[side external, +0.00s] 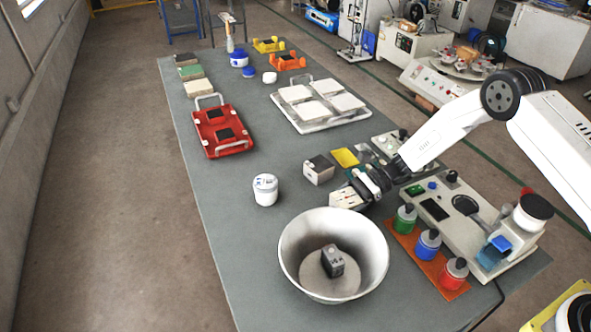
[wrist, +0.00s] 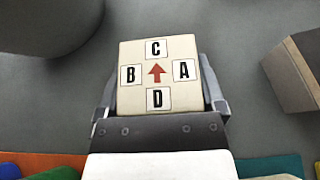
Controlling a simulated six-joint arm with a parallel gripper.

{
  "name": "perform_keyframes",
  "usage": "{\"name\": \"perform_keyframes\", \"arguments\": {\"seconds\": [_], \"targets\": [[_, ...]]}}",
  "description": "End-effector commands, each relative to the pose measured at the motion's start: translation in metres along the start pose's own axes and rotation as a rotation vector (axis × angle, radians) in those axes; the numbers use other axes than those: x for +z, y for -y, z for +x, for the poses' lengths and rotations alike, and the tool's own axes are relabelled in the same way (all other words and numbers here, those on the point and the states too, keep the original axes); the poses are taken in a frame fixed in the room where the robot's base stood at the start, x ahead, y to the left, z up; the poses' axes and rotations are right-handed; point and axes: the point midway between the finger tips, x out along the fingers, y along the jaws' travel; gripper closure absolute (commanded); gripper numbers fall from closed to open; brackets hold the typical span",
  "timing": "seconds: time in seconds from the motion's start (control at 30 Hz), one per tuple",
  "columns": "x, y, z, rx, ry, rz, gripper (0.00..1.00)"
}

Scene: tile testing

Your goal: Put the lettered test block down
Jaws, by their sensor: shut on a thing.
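The lettered test block (wrist: 157,78) is cream, with C, B, A and D on white squares around a red arrow. My gripper (wrist: 160,100) is shut on it, with a finger along each side. In the side view the block (side external: 346,200) is a pale shape at the end of my gripper (side external: 357,192), between the metal bowl and another block. I cannot tell whether its underside touches the grey table (side external: 232,215).
A dark-topped block (side external: 319,171) stands close by, also at the right of the wrist view (wrist: 292,78). The metal bowl (side external: 300,236) holds a dark block (side external: 332,262). A white jar (side external: 265,190) and several coloured bottles (side external: 428,243) stand nearby. Table left of the jar is clear.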

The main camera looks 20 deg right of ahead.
Motion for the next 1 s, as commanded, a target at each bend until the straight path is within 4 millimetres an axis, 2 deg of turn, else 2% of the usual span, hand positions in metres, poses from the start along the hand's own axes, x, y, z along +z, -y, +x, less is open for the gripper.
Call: {"name": "perform_keyframes", "arguments": {"seconds": [0.33, 0.37, 0.4, 0.8, 1.0], "targets": [[-0.002, 0.0, 0.001, -0.001, 0.001, -0.001, 1.0], [-0.003, 0.0, 0.001, 0.0, 0.0, 0.0, 0.09], [-0.003, 0.0, 0.001, 0.0, 0.0, 0.0, 0.0], [0.0, 0.0, 0.0, 0.0, 0.0, -0.001, 0.0], [0.0, 0.0, -0.017, -0.002, -0.001, 0.0, 0.0]]}}
